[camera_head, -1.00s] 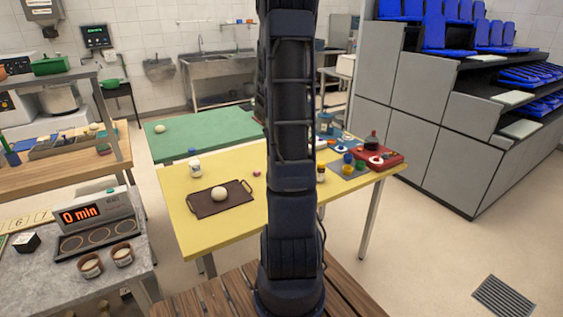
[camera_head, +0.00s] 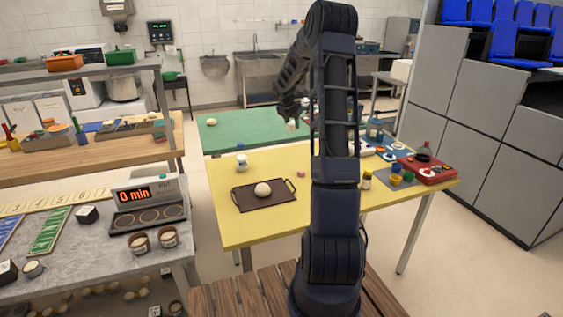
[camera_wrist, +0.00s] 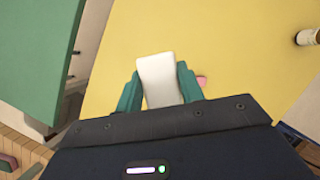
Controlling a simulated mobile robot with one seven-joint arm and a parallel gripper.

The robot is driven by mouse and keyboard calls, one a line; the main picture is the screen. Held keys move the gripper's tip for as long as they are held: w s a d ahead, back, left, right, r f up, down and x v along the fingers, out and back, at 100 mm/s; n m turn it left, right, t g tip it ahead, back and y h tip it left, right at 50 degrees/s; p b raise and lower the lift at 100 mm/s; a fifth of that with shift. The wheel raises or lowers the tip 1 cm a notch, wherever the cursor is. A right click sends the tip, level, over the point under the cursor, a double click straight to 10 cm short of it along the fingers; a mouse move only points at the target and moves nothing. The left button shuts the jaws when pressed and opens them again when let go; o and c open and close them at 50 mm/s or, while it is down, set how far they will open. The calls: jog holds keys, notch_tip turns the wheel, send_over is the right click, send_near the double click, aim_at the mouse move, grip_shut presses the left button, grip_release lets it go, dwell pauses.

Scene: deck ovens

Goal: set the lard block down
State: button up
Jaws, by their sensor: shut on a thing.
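The lard block (camera_wrist: 158,72) is a white block held between the two green fingers of my gripper (camera_wrist: 160,88). My gripper is shut on it, and the block sticks out past the fingertips. In the head view my gripper (camera_head: 290,112) is in the air over the back of the yellow table (camera_head: 232,222), near the green table (camera_head: 225,132). The block shows there only as a small pale spot. In the wrist view the yellow top lies below the block, with the green top at the left.
A dark tray (camera_head: 246,206) with a pale dough ball (camera_head: 263,190) sits on the yellow table. A white jar (camera_head: 242,161) and a small pink item (camera_head: 301,174) are nearby. A red tray (camera_head: 432,172) and small pots crowd the right end. The front middle is clear.

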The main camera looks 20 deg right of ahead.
jog(key=n, duration=0.1)
send_over(282, 159)
jog(key=f, duration=2)
jog(key=shift+s+a+f, duration=0.2)
jog(key=shift+s+a, duration=0.15)
jog(key=shift+a, duration=0.05)
jog(key=shift+f, duration=0.1)
jog(key=o, duration=1)
